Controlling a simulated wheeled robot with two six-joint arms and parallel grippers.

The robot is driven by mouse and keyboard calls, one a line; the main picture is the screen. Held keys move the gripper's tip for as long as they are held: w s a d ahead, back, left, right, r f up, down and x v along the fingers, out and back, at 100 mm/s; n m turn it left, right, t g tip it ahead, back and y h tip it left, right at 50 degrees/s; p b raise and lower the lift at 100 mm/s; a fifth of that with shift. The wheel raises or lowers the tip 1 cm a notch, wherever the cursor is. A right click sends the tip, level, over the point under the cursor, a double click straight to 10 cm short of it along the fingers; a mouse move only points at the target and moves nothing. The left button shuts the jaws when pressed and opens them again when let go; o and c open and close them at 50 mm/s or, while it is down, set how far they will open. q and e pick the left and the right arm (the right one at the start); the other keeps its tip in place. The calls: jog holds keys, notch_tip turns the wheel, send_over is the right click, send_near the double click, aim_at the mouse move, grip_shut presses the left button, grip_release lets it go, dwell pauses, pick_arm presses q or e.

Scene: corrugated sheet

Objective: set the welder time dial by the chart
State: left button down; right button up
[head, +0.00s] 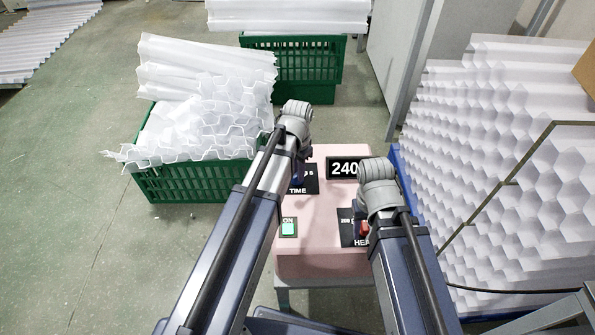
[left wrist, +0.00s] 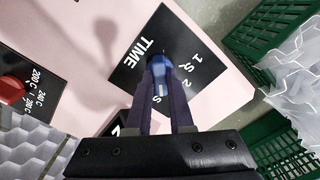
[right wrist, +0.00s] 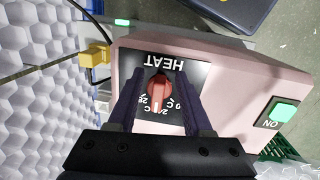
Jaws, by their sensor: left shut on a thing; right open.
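The pink welder box (head: 320,235) stands in the middle of the head view. Its black TIME plate (head: 299,189) is partly hidden by my left gripper (head: 301,178). In the left wrist view my left gripper (left wrist: 168,97) is shut on the blue time dial (left wrist: 161,68); marks "1 S" and "2" show beside it. A display (head: 344,168) reads 240, its right edge close to my right arm. My right gripper (right wrist: 160,108) is open around the red heat dial (right wrist: 159,88), its fingers apart on either side. The chart is not recognisable in these views.
A lit green ON button (head: 288,229) is on the box's front left. Green crates (head: 190,184) with white corrugated sheets stand at left and behind. A tall stack of white honeycomb sheet (head: 490,150) stands close on the right.

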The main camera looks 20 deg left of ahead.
pick_arm(q)
jog(key=n, duration=0.5)
jog(key=shift+n, duration=1.8)
jog(key=c, duration=0.8)
grip_release()
notch_tip(320, 180, up, 8)
jog(key=p, duration=0.8)
jog(key=shift+f, duration=0.1)
pick_arm(e)
notch_tip(320, 180, up, 8)
